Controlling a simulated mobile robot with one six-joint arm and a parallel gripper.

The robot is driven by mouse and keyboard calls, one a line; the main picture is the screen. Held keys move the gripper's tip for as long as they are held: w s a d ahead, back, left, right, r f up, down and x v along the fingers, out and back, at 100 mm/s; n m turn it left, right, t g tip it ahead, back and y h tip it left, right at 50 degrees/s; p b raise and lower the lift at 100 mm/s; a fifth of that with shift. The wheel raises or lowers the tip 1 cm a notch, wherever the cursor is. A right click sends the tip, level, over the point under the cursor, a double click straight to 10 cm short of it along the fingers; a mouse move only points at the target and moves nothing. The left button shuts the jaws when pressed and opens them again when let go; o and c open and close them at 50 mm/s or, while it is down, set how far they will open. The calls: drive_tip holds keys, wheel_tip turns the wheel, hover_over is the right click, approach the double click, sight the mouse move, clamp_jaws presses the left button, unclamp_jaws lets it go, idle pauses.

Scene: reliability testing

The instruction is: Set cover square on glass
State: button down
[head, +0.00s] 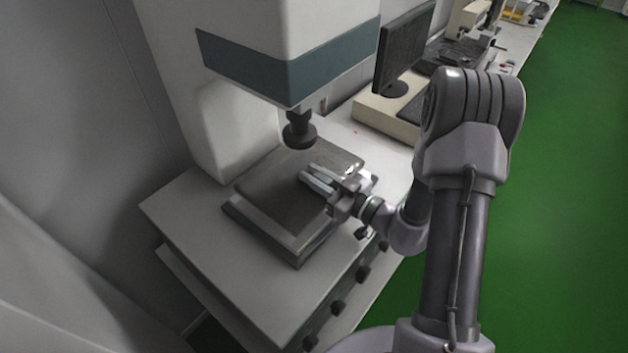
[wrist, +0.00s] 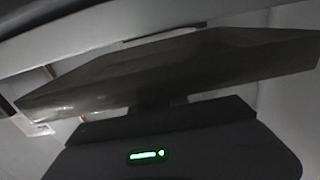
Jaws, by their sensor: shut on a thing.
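My gripper (head: 313,182) reaches in from the right, its fingers over the right part of a dark square plate (head: 275,190) on the machine's stage. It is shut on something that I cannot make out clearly. In the wrist view, a broad dark slab (wrist: 170,68) spans the picture, beyond a dark body with a green light; I cannot tell whether it is the same plate or a held piece. I cannot tell the cover square and the glass apart in either view.
A testing machine (head: 285,55) overhangs the plate, with a round black head (head: 299,135) close above it. The light bench top (head: 185,215) is bare at the left. A monitor (head: 403,50) and other equipment stand at the back right.

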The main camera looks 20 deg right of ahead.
drive_tip(key=shift+w+f, duration=0.1)
drive_tip(key=shift+f, duration=0.25)
drive_tip(key=shift+f, duration=0.1)
drive_tip(key=shift+f, duration=0.5)
drive_tip(key=c, duration=1.3)
unclamp_jaws()
drive_tip(key=shift+s+a, duration=0.1)
drive_tip(key=shift+s, duration=0.1)
drive_tip(key=shift+f, duration=0.15)
